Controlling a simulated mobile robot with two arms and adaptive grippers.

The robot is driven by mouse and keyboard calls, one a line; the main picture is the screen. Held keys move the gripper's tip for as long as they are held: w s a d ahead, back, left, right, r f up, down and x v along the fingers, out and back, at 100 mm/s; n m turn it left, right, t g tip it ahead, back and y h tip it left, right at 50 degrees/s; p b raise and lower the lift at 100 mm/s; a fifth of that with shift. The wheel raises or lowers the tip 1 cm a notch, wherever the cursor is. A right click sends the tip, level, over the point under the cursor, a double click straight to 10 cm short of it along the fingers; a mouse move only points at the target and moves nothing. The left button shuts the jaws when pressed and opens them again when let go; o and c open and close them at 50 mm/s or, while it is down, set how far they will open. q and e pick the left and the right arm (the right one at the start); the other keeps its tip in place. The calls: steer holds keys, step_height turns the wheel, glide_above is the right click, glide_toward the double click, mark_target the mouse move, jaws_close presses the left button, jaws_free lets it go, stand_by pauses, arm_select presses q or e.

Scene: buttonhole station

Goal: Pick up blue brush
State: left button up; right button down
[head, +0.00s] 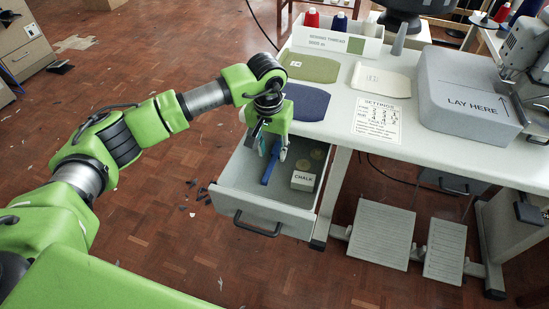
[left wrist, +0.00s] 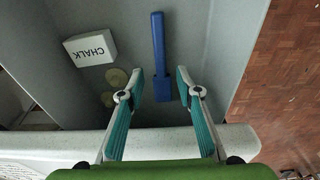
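The blue brush (left wrist: 158,50) lies on the floor of the open grey drawer (head: 278,218); in the left wrist view its long handle points up the picture. In the head view the brush (head: 269,164) shows just below my left gripper (head: 272,152). My left gripper also shows in the left wrist view (left wrist: 162,88), with its two fingers spread apart and nothing between the pads. The wider end of the brush lies near the right fingertip, and I cannot tell whether they touch. My right gripper is in neither view.
A white chalk box (head: 303,181) and round yellowish discs (head: 316,154) lie in the drawer beside the brush. The white table (head: 340,85) overhangs the drawer's back. It carries cloth pieces, a settings sheet (head: 377,118) and a grey block (head: 468,95). Pedals (head: 381,233) stand below.

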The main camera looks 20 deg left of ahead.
mark_target(273, 160)
arm_select(q)
steer(key=f, duration=0.4)
steer(key=shift+w, duration=0.4)
jaws_close()
